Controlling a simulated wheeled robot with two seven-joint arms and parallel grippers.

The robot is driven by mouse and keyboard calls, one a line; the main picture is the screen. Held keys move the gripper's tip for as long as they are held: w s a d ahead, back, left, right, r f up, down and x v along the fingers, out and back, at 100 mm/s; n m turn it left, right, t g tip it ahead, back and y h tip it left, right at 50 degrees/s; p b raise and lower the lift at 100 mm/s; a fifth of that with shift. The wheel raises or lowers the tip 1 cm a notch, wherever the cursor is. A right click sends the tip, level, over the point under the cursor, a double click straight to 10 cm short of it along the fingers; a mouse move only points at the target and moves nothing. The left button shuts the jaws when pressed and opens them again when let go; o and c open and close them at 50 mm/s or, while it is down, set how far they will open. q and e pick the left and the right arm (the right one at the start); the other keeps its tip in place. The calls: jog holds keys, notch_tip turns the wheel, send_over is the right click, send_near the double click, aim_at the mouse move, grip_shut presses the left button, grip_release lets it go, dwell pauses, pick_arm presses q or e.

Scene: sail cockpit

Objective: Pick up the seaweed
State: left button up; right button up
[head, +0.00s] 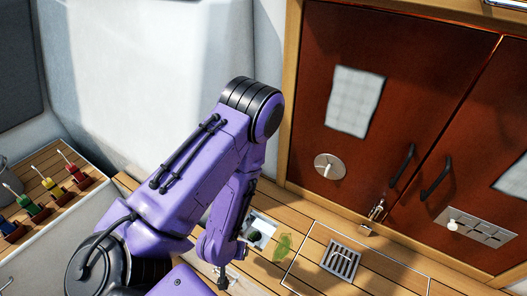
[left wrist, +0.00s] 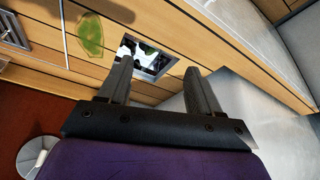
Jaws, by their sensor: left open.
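The seaweed (head: 282,248) is a flat, translucent green leaf shape lying on the wooden slatted floor. It also shows in the left wrist view (left wrist: 90,35) at the upper left, beyond my left finger tips and to their left. My left gripper (left wrist: 160,75) is open, with nothing between its two dark fingers. It points toward a square recess in the floor, and the seaweed is apart from it. In the head view my purple arm hides most of this gripper, low in the picture to the left of the seaweed. My right gripper is not in view.
A square recess (head: 259,231) with dark and white contents lies beside the seaweed. A metal drain grate (head: 342,260) is to its right. Dark red cabinet doors (head: 395,110) with handles stand behind. A rack of colored-handled tools (head: 55,192) is at far left.

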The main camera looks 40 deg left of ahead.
pick_arm(q)
jog(key=m+h+b, duration=0.1)
jog(key=m+b, duration=0.1)
jog(key=b, duration=0.6)
send_near(252, 234)
jog(key=s, duration=0.1)
jog(key=s+d, duration=0.2)
jog(key=shift+s+d+r+t, duration=0.1)
jog(key=shift+d+r+t, duration=0.05)
jog(key=shift+r+t, duration=0.15)
jog(key=w+a+m+b, duration=0.1)
jog(key=w+b, duration=0.1)
jog(key=b, duration=0.2)
jog(key=shift+a+f+m+b, duration=0.1)
jog(key=shift+a+m+b, duration=0.2)
jog(key=shift+w+a+r+b, duration=0.1)
jog(key=shift+a+r+b, duration=0.1)
jog(key=shift+b, duration=0.1)
jog(key=b+x, duration=0.3)
jog(key=x, duration=0.7)
jog(key=shift+w+a, duration=0.1)
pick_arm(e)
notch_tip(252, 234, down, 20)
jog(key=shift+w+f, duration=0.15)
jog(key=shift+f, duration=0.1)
pick_arm(q)
jog(key=c, duration=1.1)
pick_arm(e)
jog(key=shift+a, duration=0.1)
